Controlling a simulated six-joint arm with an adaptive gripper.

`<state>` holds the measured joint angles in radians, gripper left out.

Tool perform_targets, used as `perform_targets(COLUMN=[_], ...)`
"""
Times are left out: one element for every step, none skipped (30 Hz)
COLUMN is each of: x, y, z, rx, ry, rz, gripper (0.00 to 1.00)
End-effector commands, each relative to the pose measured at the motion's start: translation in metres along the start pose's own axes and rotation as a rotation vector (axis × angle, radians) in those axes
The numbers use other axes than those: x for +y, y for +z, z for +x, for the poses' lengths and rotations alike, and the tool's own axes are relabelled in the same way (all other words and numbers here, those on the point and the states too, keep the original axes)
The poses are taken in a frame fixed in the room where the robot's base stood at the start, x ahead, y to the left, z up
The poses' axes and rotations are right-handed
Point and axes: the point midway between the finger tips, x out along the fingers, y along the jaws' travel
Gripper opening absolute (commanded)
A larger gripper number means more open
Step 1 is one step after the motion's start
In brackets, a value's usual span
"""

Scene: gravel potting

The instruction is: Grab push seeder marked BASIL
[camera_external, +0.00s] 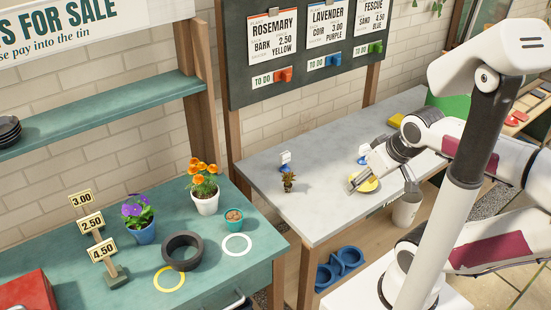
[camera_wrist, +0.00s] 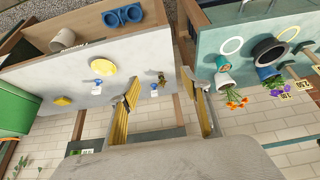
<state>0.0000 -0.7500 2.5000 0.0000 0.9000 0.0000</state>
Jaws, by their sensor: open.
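No push seeder with a readable BASIL mark shows in either view. Two small blue-based items with white tags stand on the grey table, one at the left (camera_external: 285,158) and one further right (camera_external: 364,150); their tags are too small to read. Both also show in the wrist view, the first (camera_wrist: 154,90) and the second (camera_wrist: 97,84). My gripper (camera_external: 353,186) is over the right part of the grey table, by a yellow disc (camera_external: 369,184). In the wrist view my gripper (camera_wrist: 161,77) has its fingers wide apart, with nothing held between them.
A blue double-ring holder (camera_external: 340,267) is below the grey table. Small coloured items lie far right.

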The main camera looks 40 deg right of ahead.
Motion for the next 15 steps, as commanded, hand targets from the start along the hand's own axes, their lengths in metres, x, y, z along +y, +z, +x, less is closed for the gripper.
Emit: perform_targets(x=[0.0,0.0,0.0,0.0,0.0,0.0,0.0,0.001,0.001,0.002,0.002,0.003,0.004,0.005,0.006], y=[0.0,0.0,0.0,0.0,0.0,-0.001,-0.002,-0.002,-0.004,-0.006,-0.009,-0.012,-0.015,-0.019,-0.024], z=[0.0,0.0,0.0,0.0,0.0,0.0,0.001,0.001,0.002,0.003,0.005,0.007,0.009,0.011,0.014], rx=[0.0,0.0,0.0,0.0,0.0,0.001,0.001,0.002,0.004,0.007,0.01,0.013,0.017,0.022,0.028], ry=[0.0,0.0,0.0,0.0,0.0,0.0,0.001,0.002,0.003,0.005,0.007,0.009,0.012,0.014,0.018], rz=[0.0,0.0,0.0,0.0,0.0,0.0,0.0,0.0,0.001,0.001,0.002,0.002,0.003,0.003,0.003], gripper=[0.47,0.47,0.47,0.47,0.47,0.47,0.47,0.47,0.47,0.47,0.47,0.47,0.47,0.47,0.47])
